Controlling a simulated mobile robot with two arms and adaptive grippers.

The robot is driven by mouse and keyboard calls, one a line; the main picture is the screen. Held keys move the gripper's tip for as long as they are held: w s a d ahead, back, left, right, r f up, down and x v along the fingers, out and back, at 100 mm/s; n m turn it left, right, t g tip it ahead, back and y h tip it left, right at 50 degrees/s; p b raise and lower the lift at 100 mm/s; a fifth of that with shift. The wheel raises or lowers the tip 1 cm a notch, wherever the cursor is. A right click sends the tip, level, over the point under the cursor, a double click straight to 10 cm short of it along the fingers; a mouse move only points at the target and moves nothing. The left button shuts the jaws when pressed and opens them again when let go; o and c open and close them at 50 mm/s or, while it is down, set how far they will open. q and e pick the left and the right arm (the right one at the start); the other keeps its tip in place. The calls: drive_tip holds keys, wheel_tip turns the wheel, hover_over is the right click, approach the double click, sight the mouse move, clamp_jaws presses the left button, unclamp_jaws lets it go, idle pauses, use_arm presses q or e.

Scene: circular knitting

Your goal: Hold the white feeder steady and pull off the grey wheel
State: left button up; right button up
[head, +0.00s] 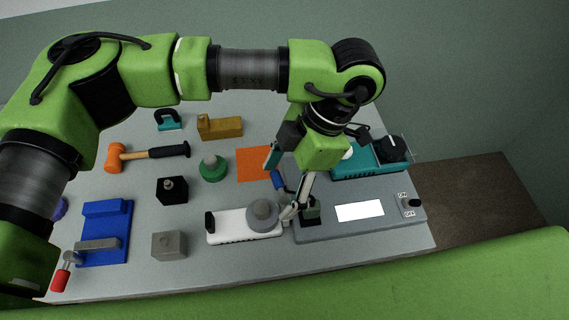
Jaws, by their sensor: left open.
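The white feeder (232,228) lies on the grey table, left of the grey machine base. It is a low block with a black upright piece at its left end. The grey wheel (263,212) sits on the right end of the feeder, with a round hub on top. My left gripper (284,200) is open and points down just right of the wheel. One fingertip is close to the wheel's right edge; I cannot tell whether they touch. No held thing shows between the fingers. My right gripper is not in view.
The grey base (362,229) has a white panel, an on/off switch (410,205) and a teal unit (352,165) behind. A black block (172,190), grey block (169,245), green knob (212,168), mallet (148,152) and blue fixture (119,215) stand left.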

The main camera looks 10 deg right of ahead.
sight(265, 207)
use_arm(q)
drive_tip(key=p+x, duration=0.3)
drive_tip(key=x, duration=0.6)
drive_tip(key=shift+w+a+f, duration=0.1)
drive_tip(key=shift+f, duration=0.05)
drive_tip(key=shift+x, duration=0.8)
drive_tip(key=shift+f, duration=0.15)
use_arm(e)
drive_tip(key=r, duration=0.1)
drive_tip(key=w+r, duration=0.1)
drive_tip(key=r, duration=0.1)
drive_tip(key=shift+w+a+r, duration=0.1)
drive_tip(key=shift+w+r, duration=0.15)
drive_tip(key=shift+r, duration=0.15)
